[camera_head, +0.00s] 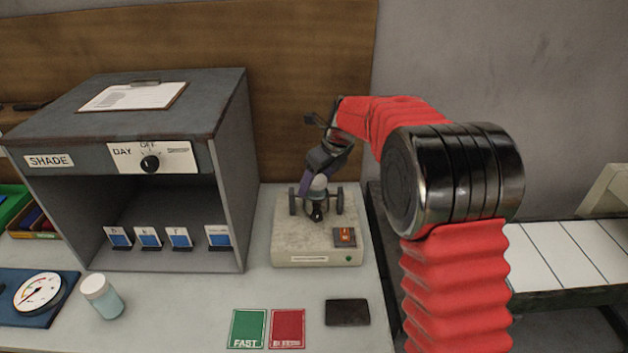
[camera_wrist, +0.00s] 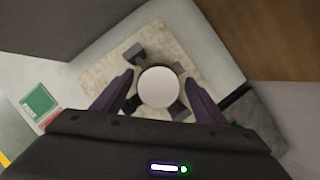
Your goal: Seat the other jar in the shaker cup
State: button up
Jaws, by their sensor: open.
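One jar (camera_wrist: 158,87) with a white lid sits at the shaker's cup, seen from above in the wrist view, between the clamp arms. In the head view its lid (camera_head: 319,184) shows just under my gripper (camera_head: 317,190). My gripper's two purple fingers (camera_wrist: 158,95) are open, one on each side of the lid, with small gaps. The shaker (camera_head: 290,246) is a beige box with a dark cup and clamps on top. The lower jar and the cup's inside are hidden. Another jar (camera_head: 103,297), white-lidded with pale blue contents, stands at the front left of the bench.
A shade cabinet (camera_head: 247,170) with several blue sample cards stands left of the shaker. A green FAST card (camera_head: 247,329), a red card (camera_head: 287,329) and a black pad (camera_head: 347,312) lie in front. A dial gauge (camera_head: 38,292) is at far left.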

jog(key=shift+r, duration=0.15)
jog(key=shift+r, duration=0.4)
jog(key=v, duration=1.1)
jog(key=shift+s+r, duration=0.1)
